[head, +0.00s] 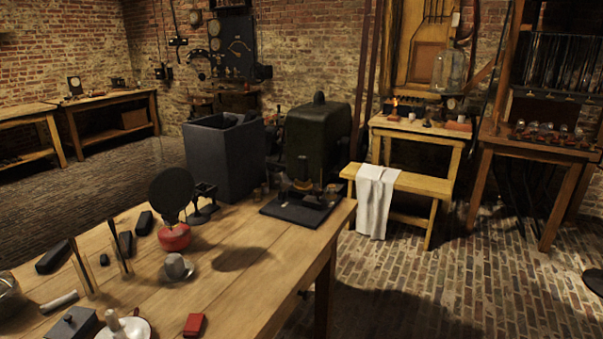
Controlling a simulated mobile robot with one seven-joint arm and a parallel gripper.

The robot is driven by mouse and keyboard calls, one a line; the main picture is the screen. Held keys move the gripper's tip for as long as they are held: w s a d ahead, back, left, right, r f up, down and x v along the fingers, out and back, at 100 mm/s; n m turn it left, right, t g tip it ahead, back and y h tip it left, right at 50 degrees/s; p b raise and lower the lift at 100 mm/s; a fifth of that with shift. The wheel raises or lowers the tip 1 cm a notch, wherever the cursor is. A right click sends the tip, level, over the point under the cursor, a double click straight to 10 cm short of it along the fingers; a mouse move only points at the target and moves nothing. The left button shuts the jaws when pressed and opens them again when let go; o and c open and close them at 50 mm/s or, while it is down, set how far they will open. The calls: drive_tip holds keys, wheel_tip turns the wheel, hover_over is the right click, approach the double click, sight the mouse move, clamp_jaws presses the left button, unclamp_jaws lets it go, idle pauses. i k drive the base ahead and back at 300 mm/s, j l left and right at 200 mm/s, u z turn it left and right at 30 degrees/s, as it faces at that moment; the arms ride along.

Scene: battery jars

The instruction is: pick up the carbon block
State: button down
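Several dark blocks lie on the wooden table at the left. One long black block (52,257) lies flat near the table's left edge. Another dark block (125,244) lies beside thin upright brown rods (117,246), and a third (144,223) lies farther back. A small dark piece (104,259) sits between them. I cannot tell for sure which of these is the carbon block. My gripper is not in view.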

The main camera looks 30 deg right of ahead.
sight(303, 160)
drive_tip(key=i+l, duration=0.2)
drive_tip(key=l, duration=0.3)
drive_tip(key=i+l, duration=0.2)
drive_tip(key=l, duration=0.3)
drive_tip(key=i+l, duration=0.2)
drive_tip(key=l, duration=0.25)
drive_tip(key=i+l, duration=0.2)
drive_tip(key=l, duration=0.3)
drive_tip(key=i+l, duration=0.15)
drive_tip(key=l, duration=0.35)
drive_tip(key=i+l+z, duration=0.1)
drive_tip(key=l, duration=0.4)
drive_tip(key=i+l, duration=0.55)
drive_tip(key=l, duration=0.4)
